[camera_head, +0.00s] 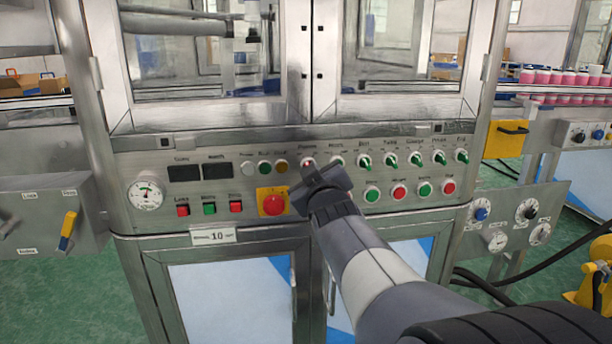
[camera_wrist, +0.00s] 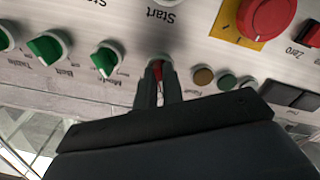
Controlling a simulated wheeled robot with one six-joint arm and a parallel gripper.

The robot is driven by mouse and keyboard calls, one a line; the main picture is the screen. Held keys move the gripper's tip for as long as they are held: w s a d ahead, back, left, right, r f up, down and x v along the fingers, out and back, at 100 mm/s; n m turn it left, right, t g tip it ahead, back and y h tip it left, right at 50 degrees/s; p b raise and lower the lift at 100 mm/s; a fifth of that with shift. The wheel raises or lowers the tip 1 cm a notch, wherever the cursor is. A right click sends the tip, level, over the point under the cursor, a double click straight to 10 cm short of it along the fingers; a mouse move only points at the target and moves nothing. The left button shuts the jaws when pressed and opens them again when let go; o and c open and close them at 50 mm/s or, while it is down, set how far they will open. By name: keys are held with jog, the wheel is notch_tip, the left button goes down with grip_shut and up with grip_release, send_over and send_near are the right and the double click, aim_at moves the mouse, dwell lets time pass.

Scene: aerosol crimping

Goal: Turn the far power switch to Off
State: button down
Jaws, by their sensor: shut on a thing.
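The power switch (camera_head: 308,163) is a red knob on a pale round base, under a label that seems to read Power, on the steel panel of the cabinet. It also shows in the wrist view as a red knob (camera_wrist: 157,68) between the fingers. My gripper (camera_wrist: 158,80) is shut on this knob, with a finger on each side. In the head view, my gripper (camera_head: 318,180) covers the panel just below the switch. The knob's pointing direction and its position marks are too small and partly hidden to read.
A row of green knobs (camera_head: 391,160) runs to the right of the switch. A red emergency button (camera_head: 273,204) on a yellow plate sits at the lower left. Amber and green lamps (camera_head: 265,167) are close on the left. Several push buttons (camera_head: 398,191) lie below right.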

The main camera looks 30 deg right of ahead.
dwell(0.3)
jog(key=c, duration=1.5)
grip_release()
jog(key=shift+c, duration=0.2)
jog(key=shift+s, duration=0.1)
